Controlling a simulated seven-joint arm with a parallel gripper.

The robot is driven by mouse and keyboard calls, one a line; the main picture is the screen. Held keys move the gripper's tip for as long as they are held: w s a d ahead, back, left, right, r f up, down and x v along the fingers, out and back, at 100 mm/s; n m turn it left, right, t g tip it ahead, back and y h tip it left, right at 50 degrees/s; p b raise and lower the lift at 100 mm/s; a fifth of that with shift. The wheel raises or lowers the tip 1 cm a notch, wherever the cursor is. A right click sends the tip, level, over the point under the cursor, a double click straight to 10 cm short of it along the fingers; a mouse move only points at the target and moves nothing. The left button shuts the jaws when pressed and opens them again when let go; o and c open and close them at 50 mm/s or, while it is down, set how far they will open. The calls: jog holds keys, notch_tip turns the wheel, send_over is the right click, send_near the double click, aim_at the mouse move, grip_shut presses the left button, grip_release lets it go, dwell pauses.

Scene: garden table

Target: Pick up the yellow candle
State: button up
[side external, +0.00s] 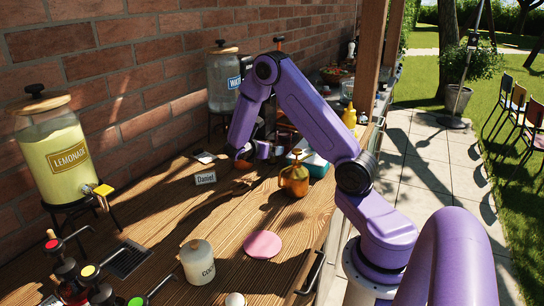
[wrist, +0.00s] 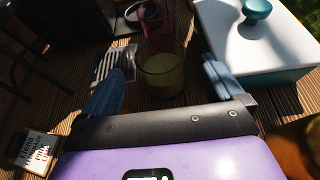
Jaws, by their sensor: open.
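A clear glass with a pale yellow filling (wrist: 163,78) stands on the slatted wooden table in the wrist view and appears to be the yellow candle. My gripper (wrist: 162,66) is open, with one blue-grey finger on each side of the glass's line. The glass is ahead of the palm; whether it is fully between the fingers I cannot tell. In the side view my gripper (side external: 266,153) is low over the far part of the counter. The candle cannot be made out there.
A white and teal box (wrist: 265,45) stands close right of the gripper. A gold pot (side external: 294,180) is nearer on the counter. A name card (side external: 205,178) and a pink disc (side external: 262,244) lie left and in front. A brick wall runs behind.

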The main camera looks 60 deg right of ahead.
jog(key=x, duration=0.5)
jog(key=shift+a+f, duration=0.1)
jog(key=shift+f, duration=0.1)
jog(key=c, duration=1.4)
jog(key=shift+r, duration=0.15)
